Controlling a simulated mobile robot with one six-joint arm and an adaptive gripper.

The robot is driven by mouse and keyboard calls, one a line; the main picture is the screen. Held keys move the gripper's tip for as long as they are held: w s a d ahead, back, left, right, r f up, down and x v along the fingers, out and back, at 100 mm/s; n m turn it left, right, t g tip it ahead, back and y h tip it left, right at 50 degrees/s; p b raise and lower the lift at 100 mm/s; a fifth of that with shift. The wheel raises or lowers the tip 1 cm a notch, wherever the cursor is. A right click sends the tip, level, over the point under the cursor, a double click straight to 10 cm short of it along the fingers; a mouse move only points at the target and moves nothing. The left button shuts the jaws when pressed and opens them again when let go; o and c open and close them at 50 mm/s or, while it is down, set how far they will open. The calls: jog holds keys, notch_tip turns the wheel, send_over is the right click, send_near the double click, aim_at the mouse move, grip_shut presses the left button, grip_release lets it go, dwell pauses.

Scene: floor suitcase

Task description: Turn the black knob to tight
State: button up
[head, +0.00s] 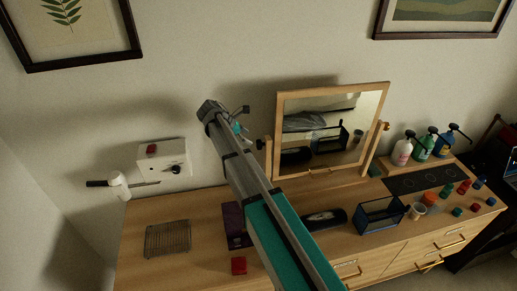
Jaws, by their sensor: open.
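A small black knob (261,144) sits on the left post of the wooden-framed mirror (284,115) on the dresser. An orange-brown knob (386,126) is on the mirror's right post. My gripper (243,121) is at the far end of my arm, up and to the left of the black knob and apart from it in the picture. It is open, with nothing seen between its fingers. Any marking for tight is too small to see. Another dark knob (175,169) is on the white wall box (151,163).
The dresser top (190,210) holds a wire rack (167,239), a red block (239,265), a dark case (325,219), a blue-edged glass box (380,215) and several bottles and caps at right. My arm crosses the middle and hides part of the top.

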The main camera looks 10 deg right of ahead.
aim_at(259, 144)
jog(key=shift+b+x, duration=2)
jog(key=shift+x, duration=1.2)
jog(key=c, duration=1.1)
jog(key=shift+c, duration=0.2)
